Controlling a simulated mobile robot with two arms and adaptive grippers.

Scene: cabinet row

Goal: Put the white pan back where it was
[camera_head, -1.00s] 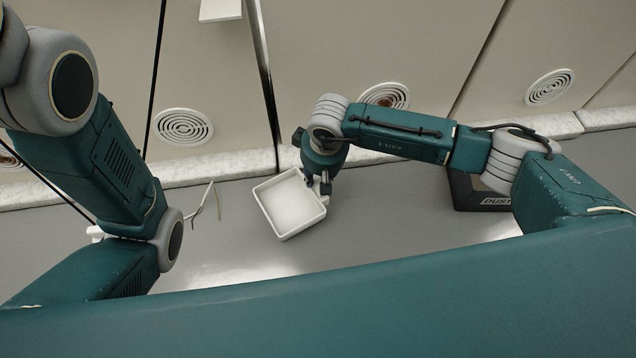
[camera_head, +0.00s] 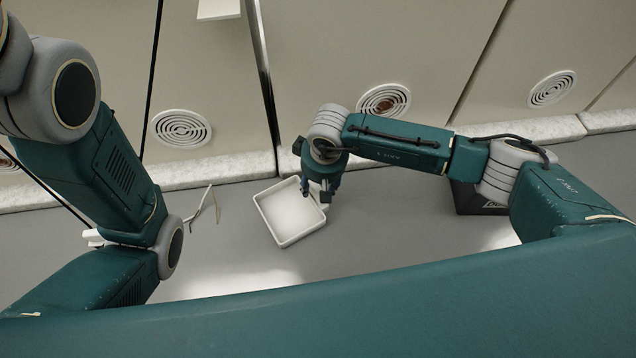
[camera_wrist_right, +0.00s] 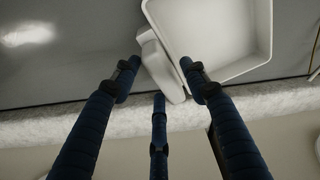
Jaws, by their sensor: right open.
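The white pan (camera_head: 289,213) is a shallow square dish. It appears to rest on the grey floor near the cabinet bases. My right gripper (camera_head: 316,190) is at the pan's upper right corner with its fingers spread. In the right wrist view the pan (camera_wrist_right: 222,35) fills the upper right. Its thick white handle (camera_wrist_right: 158,62) lies between the dark blue fingertips of my right gripper (camera_wrist_right: 160,76), which stand apart. I cannot tell whether any finger touches the handle.
Beige cabinet fronts with round vents (camera_head: 181,128) stand along the back above a pale stone-like base strip (camera_head: 220,172). Thin sticks (camera_head: 200,204) lie left of the pan. A dark box (camera_head: 478,200) sits beneath my right arm. Floor below the pan is clear.

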